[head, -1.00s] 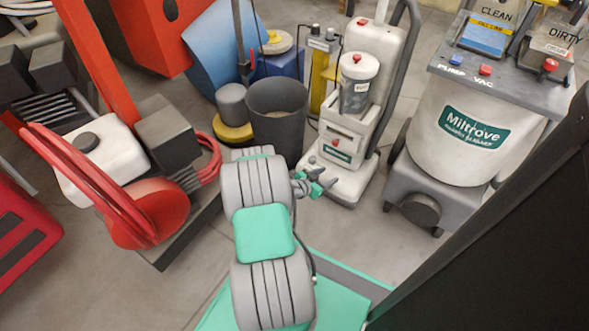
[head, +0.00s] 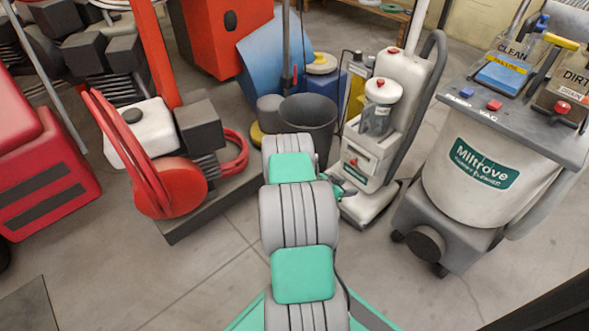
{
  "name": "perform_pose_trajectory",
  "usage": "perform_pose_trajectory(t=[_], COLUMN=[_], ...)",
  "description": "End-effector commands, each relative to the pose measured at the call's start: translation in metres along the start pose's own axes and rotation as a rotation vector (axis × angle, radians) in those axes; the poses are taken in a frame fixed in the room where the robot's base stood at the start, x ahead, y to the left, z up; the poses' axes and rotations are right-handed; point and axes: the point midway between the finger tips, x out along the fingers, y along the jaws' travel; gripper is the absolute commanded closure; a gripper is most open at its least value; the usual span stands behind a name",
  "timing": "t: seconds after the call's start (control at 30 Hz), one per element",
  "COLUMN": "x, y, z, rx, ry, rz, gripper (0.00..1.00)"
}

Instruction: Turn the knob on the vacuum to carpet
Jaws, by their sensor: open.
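The white upright vacuum (head: 372,162) stands in the middle of the view, with a grey loop handle and a clear dust canister (head: 376,121). A small red knob (head: 353,162) shows on its lower front panel, above a green label. The knob's markings are too small to read. My gripper (head: 345,190) is open, low in front of the vacuum's base and just below the panel. It is partly hidden behind my arm, and I cannot tell whether it touches the vacuum.
A dark grey bucket (head: 309,126) stands left of the vacuum. A red machine with looped hose (head: 150,160) stands further left. A large Miltrove carpet cleaner (head: 480,170) with CLEAN and DIRTY tanks stands on the right. The floor in front is clear.

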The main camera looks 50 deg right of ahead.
Motion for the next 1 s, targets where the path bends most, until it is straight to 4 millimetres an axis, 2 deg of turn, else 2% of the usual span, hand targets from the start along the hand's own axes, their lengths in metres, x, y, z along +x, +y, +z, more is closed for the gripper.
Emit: perform_pose_trajectory(t=[0.03, 0.2, 0.5, 0.8, 1.0], x=[-0.01, -0.041, -0.102, -0.167, -0.208], y=[-0.01, -0.035, -0.07, -0.094, -0.103], z=[-0.004, -0.01, -0.017, -0.019, -0.017], rx=[-0.009, -0.054, -0.141, -0.243, -0.314], ry=[-0.013, -0.066, -0.157, -0.24, -0.289], rz=[-0.015, -0.051, -0.124, -0.204, -0.256], gripper=[0.48, 0.48, 0.48, 0.48, 0.48])
